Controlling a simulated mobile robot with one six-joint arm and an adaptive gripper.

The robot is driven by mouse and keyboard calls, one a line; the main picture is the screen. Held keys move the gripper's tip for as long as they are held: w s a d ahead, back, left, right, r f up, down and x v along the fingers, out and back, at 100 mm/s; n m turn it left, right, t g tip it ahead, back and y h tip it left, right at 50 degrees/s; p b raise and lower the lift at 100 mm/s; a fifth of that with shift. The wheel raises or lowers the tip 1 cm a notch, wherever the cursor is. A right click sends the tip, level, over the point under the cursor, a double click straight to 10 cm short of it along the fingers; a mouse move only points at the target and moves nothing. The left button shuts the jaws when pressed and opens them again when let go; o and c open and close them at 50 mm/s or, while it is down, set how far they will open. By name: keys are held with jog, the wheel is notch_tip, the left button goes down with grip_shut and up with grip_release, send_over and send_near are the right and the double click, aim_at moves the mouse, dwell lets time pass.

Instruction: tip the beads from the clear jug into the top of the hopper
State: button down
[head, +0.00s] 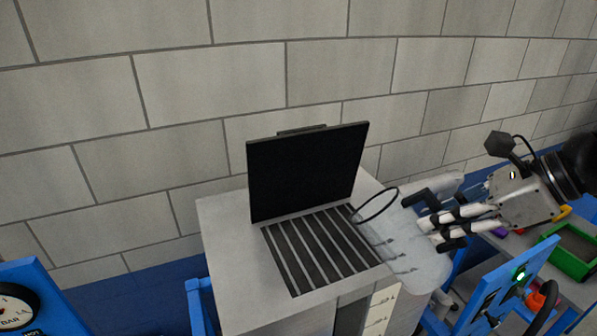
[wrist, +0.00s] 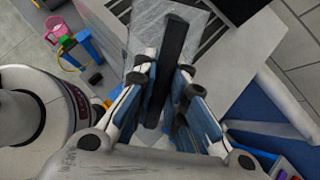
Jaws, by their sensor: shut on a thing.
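The hopper (head: 225,250) is a pale grey box with a black slatted grate (head: 320,248) on top and a black lid (head: 305,172) standing open behind it. The clear jug (head: 415,262) is at the grate's right edge, tilted, its dark-rimmed mouth (head: 376,205) facing up and left over that edge. My gripper (head: 432,222) is shut on the jug's dark handle, to the right of the hopper. In the wrist view the handle (wrist: 178,40) runs between the fingers (wrist: 164,78), with the clear jug wall beyond. I cannot make out beads in the jug or on the grate.
A blue panel with a green light (head: 510,285) stands at the lower right, near a green tray (head: 566,255). A blue panel with a gauge (head: 15,305) is at the lower left. A block wall (head: 200,95) rises behind the hopper.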

aim_at(454, 248)
jog(key=shift+s+d+f+t+y+b, duration=0.5)
jog(key=shift+d+t+y+b, duration=0.1)
jog(key=shift+y, duration=0.2)
jog(key=shift+s+d+r+t+y+p, duration=0.3)
jog(key=shift+d+r+y+p, duration=0.1)
jog(key=shift+d+r+p, duration=0.1)
jog(key=shift+s+d+t+y, duration=0.2)
jog(key=shift+d+t+y, duration=0.1)
jog(key=shift+y, duration=0.1)
jog(key=f, duration=0.1)
jog(key=f+b, duration=0.1)
jog(key=y, duration=0.1)
jog(key=shift+s+d+f+t+b, duration=0.3)
jog(key=shift+s+d+f+t, duration=0.1)
jog(key=shift+s+d+f+t+y, duration=0.25)
jog(key=shift+d+f+t+y, duration=0.25)
jog(key=shift+y, duration=0.4)
jog(key=shift+s+d+f+t+y+b, duration=0.1)
jog(key=shift+s+f+t+y+b, duration=0.1)
jog(key=shift+f+t+y+b, duration=0.75)
jog(key=shift+f+g, duration=0.2)
jog(key=shift+g, duration=0.05)
